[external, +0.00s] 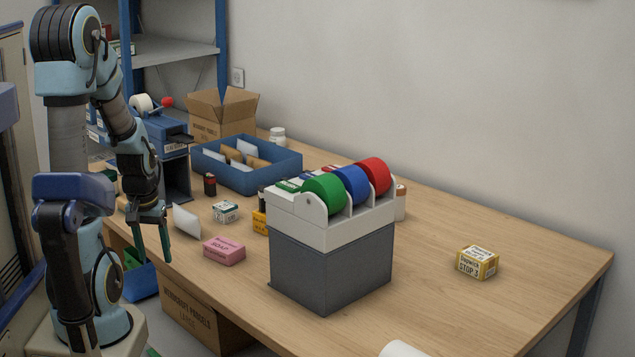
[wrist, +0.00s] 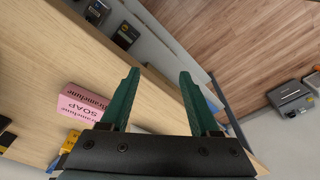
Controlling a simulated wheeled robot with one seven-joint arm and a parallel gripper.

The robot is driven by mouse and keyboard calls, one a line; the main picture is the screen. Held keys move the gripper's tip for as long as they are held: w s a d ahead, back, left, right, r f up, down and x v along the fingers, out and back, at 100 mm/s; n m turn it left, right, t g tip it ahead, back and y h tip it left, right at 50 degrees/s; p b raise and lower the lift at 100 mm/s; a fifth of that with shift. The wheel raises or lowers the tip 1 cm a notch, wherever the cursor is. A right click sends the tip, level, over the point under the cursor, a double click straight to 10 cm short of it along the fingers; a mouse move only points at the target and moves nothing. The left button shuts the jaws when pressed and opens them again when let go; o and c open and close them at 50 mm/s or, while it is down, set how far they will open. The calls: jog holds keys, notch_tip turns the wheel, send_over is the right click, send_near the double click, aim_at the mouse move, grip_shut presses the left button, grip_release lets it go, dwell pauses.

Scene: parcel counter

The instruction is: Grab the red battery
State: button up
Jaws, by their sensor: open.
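A small dark cylinder with a reddish part, which looks like the battery (external: 210,184), stands upright on the table in front of the blue tray in the external view. I cannot make it out for certain in the wrist view. My gripper (external: 153,256) points down near the table's left edge, left of the pink soap box and apart from the battery. Its two green fingers are spread and empty, as the wrist view (wrist: 160,75) also shows.
The pink soap box (external: 224,250) and a white-green box (external: 225,212) lie near the battery. The blue tray (external: 283,170) holds envelopes. A grey tape dispenser (external: 331,270) with coloured rolls stands mid-table.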

notch_tip(320, 180, up, 20)
jog(key=w+d+r+m+y, duration=0.1)
jog(key=w+r+m, duration=0.15)
jog(key=w, duration=0.25)
jog(key=w+r+m, duration=0.1)
jog(key=w+m, duration=0.3)
jog(key=w, duration=0.2)
jog(key=m+t+y+p, duration=0.2)
jog(key=m+p, duration=0.1)
jog(key=m, duration=1.7)
send_over(206, 176)
jog(key=s+d, duration=0.2)
notch_tip(206, 176, down, 5)
jog(key=f, duration=0.4)
jog(key=w+a+f, duration=0.1)
jog(key=f, duration=0.4)
jog(key=f+p, duration=0.1)
jog(key=f, duration=0.4)
jog(key=shift+w+a+f, duration=0.15)
jog(key=shift+a+f, duration=0.1)
jog(key=shift+a, duration=0.05)
jog(key=shift+d+p+x, duration=0.15)
jog(key=shift+p+x, duration=0.4)
jog(key=shift+x, duration=0.85)
jog(key=shift+d+p+x, duration=0.1)
jog(key=shift+p+x, duration=0.4)
jog(key=shift+x, duration=0.85)
jog(key=shift+f, duration=0.1)
jog(key=shift+c, duration=0.3)
